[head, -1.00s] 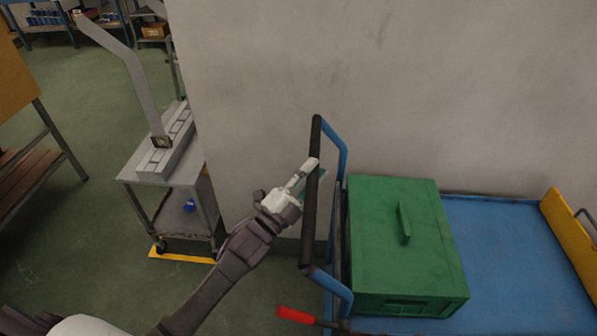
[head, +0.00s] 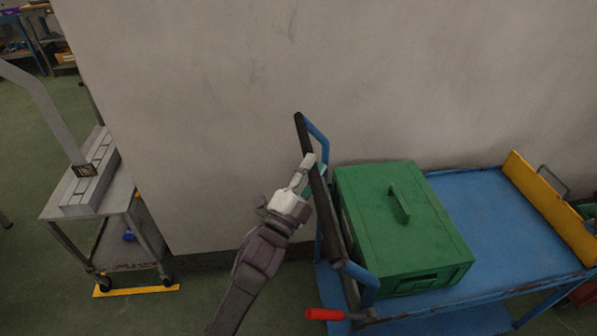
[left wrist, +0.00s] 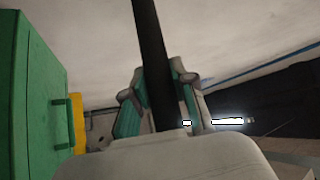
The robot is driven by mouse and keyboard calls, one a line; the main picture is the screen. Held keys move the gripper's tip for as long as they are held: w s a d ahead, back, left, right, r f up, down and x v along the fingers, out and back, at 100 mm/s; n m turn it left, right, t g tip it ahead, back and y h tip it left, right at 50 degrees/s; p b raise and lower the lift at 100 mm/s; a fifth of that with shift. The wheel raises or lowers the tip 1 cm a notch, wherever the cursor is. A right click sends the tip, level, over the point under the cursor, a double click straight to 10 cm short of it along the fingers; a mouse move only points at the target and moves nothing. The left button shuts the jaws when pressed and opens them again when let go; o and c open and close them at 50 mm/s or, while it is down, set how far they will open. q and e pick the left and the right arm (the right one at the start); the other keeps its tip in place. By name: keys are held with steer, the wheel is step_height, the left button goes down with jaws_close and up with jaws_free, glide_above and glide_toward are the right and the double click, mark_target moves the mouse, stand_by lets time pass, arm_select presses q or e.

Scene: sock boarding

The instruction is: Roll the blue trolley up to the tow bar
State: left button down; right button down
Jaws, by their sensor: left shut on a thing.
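The blue trolley (head: 505,230) stands along the wall at the right in the head view, with a green box (head: 425,250) on its deck. Its upright handle has a dark bar (head: 322,195) at the left end. My left gripper (head: 306,172) is shut on this bar from the left. In the left wrist view the dark bar (left wrist: 150,50) passes between the fingers (left wrist: 160,100). A red-gripped lever (head: 325,314) sticks out low near the handle. I cannot make out a tow bar for certain. My right gripper is not in view.
A yellow panel (head: 548,203) with a grey handle stands at the trolley's far right end. A grey wheeled cart (head: 120,200) stands at the left, by a yellow floor strip (head: 137,291). The wall (head: 210,110) runs close behind. Green floor (head: 200,305) is clear between cart and trolley.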

arm_select(q)
steer(key=shift+d, duration=0.25)
steer(key=c, duration=1.4)
jaws_free()
steer(key=o, duration=0.5)
steer(key=shift+w+d, duration=0.1)
steer(key=shift+d, duration=0.25)
steer(key=shift+a, duration=0.2)
steer(key=shift+s+a+f, duration=0.1)
steer(key=shift+s, duration=0.1)
steer(key=v, duration=1.1)
steer(key=shift+s, duration=0.25)
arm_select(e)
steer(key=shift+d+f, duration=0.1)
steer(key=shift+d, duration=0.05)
